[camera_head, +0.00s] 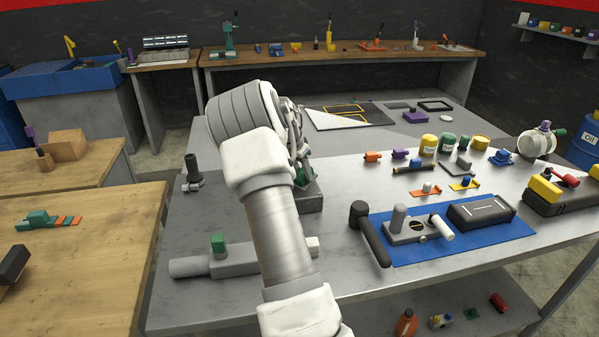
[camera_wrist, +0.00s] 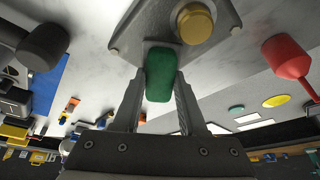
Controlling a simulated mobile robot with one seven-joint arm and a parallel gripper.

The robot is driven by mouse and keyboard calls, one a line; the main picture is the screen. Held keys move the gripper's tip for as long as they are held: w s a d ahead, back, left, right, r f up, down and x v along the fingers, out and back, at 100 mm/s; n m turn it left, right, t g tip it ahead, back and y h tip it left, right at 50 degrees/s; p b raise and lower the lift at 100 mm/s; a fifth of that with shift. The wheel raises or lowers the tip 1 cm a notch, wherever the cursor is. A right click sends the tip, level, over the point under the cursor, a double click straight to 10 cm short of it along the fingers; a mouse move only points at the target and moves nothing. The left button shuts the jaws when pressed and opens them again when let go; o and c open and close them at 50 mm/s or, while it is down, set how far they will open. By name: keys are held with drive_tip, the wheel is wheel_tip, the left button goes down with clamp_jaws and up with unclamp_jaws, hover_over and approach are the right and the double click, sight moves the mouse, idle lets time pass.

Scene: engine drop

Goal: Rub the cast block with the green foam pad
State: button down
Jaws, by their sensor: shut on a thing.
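My gripper (camera_wrist: 160,76) is shut on the green foam pad (camera_wrist: 160,82), which sits between the two fingers in the wrist view. The pad's far end meets the edge of the grey cast block (camera_wrist: 135,30); I cannot tell whether it presses on it. A gold round part (camera_wrist: 196,22) stands on the block's top. In the head view the block (camera_head: 308,198) shows as a grey piece on the metal table, partly hidden behind my arm. The fingers are mostly hidden there too.
A grey part with a green knob (camera_head: 218,245) lies at the table's front left. A dark upright tool (camera_head: 194,172) stands farther left. A black mallet (camera_head: 370,235) lies by a blue mat (camera_head: 400,256) on the right. A red-handled item (camera_wrist: 288,58) shows in the wrist view.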

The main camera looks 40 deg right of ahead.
sight(317, 175)
drive_tip(key=shift+s+d, duration=0.5)
drive_tip(key=shift+d, duration=0.35)
drive_tip(key=shift+s+d, duration=0.45)
drive_tip(key=shift+d, duration=0.4)
drive_tip(key=shift+s+a, duration=0.2)
drive_tip(key=shift+s, duration=0.1)
drive_tip(key=shift+w+a, duration=0.45)
drive_tip(key=shift+a, duration=0.3)
drive_tip(key=shift+w+a, duration=0.45)
drive_tip(key=shift+a, duration=0.35)
drive_tip(key=shift+w+a, duration=0.45)
drive_tip(key=shift+a, duration=0.3)
